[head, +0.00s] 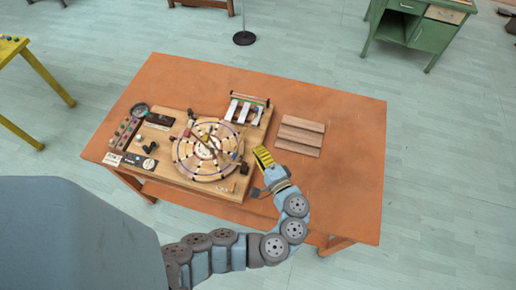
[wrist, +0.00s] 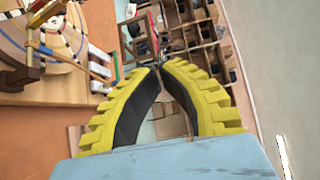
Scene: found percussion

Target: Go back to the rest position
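My gripper (head: 262,156) is above the orange table, just right of the wooden board's right edge in the head view. In the wrist view, its two yellow ribbed fingers with black pads (wrist: 160,68) curve in until their tips come together. My arm reaches in from the bottom of the head view, bent up toward the board.
The orange table (head: 345,185) carries a wooden board with a round dial (head: 185,160), small dark devices and a white-striped unit (head: 245,108). A stepped wooden block (head: 300,135) lies to the right. The table's right part is clear. A green desk (head: 430,35) stands behind.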

